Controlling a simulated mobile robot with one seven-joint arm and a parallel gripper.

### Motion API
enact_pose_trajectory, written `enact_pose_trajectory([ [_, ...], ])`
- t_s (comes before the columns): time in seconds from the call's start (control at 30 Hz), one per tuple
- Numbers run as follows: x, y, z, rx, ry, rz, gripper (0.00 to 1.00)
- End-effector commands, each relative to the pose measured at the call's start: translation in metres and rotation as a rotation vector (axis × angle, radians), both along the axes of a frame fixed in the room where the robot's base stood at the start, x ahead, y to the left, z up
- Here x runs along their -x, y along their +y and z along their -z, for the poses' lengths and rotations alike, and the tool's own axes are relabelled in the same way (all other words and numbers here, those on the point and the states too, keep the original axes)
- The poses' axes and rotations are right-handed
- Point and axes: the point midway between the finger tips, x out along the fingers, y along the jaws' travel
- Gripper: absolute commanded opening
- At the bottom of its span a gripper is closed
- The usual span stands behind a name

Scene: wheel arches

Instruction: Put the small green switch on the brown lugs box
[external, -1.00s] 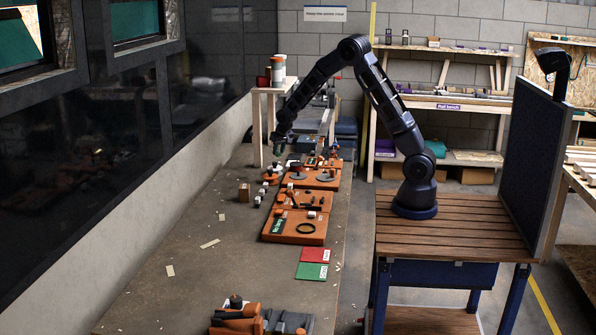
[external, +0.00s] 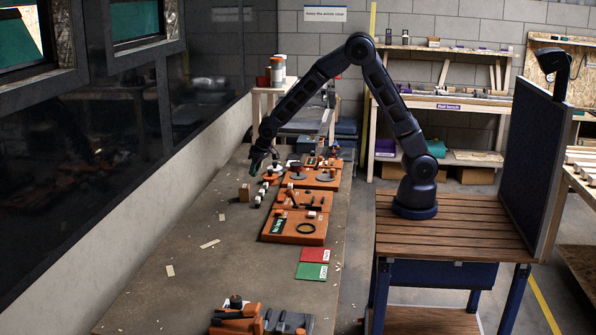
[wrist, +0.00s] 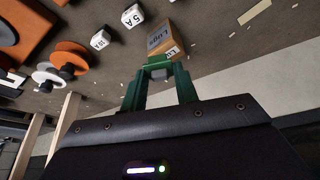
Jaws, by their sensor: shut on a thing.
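The brown lugs box (external: 244,193) stands on the bench left of the row of white blocks. It shows in the wrist view (wrist: 164,41) just beyond my fingertips, with its printed label facing up the picture's middle. My gripper (wrist: 160,78) is shut on the small green switch (wrist: 158,73), whose greyish part shows between the green fingers. The rest of the switch is largely hidden by the fingers. In the external view my gripper (external: 255,168) is above the bench, a little up and right of the box. The switch is too small to make out there.
White lettered blocks (wrist: 132,16) lie beside the box, with orange and white spools (wrist: 70,56) near them. Orange boards (external: 295,228) with parts stand to the right. The bench left of and in front of the box is mostly clear, apart from tape scraps (external: 210,244).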

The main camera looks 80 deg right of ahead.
Motion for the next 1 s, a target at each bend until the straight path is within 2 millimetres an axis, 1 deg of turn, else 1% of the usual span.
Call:
enact_pose_trajectory([
  [0.03,-0.008,0.002,-0.013,0.002,-0.004,0.036,0.09],
  [0.17,-0.025,-0.001,-0.048,0.003,-0.005,0.158,0.09],
  [0.2,-0.030,-0.002,-0.060,0.004,-0.005,0.196,0.09],
  [0.3,-0.039,-0.003,-0.088,0.006,-0.009,0.287,0.09],
  [0.4,-0.045,-0.003,-0.112,0.006,-0.009,0.366,0.09],
  [0.5,-0.049,-0.003,-0.131,0.007,-0.011,0.424,0.09],
  [0.6,-0.050,-0.003,-0.142,0.007,-0.011,0.461,0.09],
  [0.67,-0.051,-0.003,-0.143,0.007,-0.011,0.473,0.09],
  [0.77,-0.051,-0.003,-0.133,0.008,-0.008,0.481,0.09],
  [0.87,-0.051,-0.004,-0.113,0.008,-0.008,0.481,0.09],
  [1.0,-0.051,-0.004,-0.082,0.008,-0.008,0.481,0.09],
])
